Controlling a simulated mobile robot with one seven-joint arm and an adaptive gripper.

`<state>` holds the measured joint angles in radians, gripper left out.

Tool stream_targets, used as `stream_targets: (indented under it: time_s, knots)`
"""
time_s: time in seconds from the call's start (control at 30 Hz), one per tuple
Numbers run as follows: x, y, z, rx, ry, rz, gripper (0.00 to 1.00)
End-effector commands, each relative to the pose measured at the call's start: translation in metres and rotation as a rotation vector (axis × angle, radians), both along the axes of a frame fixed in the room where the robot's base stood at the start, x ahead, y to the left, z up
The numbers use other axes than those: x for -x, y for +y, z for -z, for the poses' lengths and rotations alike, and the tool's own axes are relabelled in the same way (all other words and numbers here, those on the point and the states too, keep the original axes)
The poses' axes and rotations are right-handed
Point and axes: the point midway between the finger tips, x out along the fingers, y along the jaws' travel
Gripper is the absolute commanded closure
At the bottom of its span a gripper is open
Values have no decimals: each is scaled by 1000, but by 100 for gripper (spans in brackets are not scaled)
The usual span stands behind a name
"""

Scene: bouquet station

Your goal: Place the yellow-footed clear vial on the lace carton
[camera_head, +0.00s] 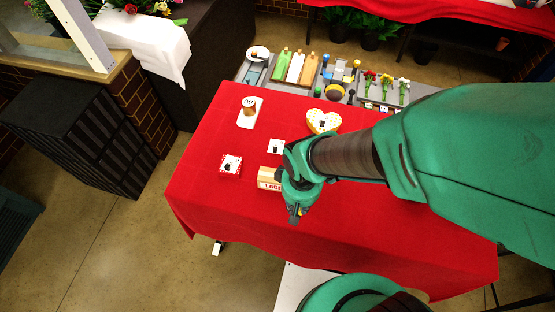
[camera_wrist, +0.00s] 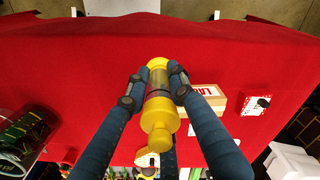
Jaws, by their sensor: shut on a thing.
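My gripper (camera_head: 296,208) is over the front part of the red-covered table, beside the lace carton (camera_head: 267,183). In the wrist view my gripper (camera_wrist: 155,88) is shut on the yellow-footed clear vial (camera_wrist: 160,112), with one finger on each side of it. The vial has yellow ends and a clear middle. It seems to be above the cloth; how high I cannot tell. The lace carton (camera_wrist: 207,100) is a pale wooden box with red lettering on a white label. It lies just right of the vial in the wrist view, partly hidden by a finger.
A red-and-white box with a dark item (camera_head: 231,165) stands left of the carton. A white square (camera_head: 276,146), a heart-shaped box (camera_head: 323,121) and a white tray (camera_head: 245,121) bearing a spool-like item lie further back. The left cloth is clear.

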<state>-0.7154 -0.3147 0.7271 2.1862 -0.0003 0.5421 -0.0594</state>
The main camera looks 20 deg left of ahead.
Motion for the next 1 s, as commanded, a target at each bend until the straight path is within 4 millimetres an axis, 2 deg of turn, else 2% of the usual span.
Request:
stream_targets:
  time_s: [0.57, 0.77, 1.0]
  knots:
    - [1, 5, -2, -1, -1, -11, 100]
    - [-12, 15, 0, 0, 0, -11, 100]
    - [-41, 38, 4, -1, -1, -11, 100]
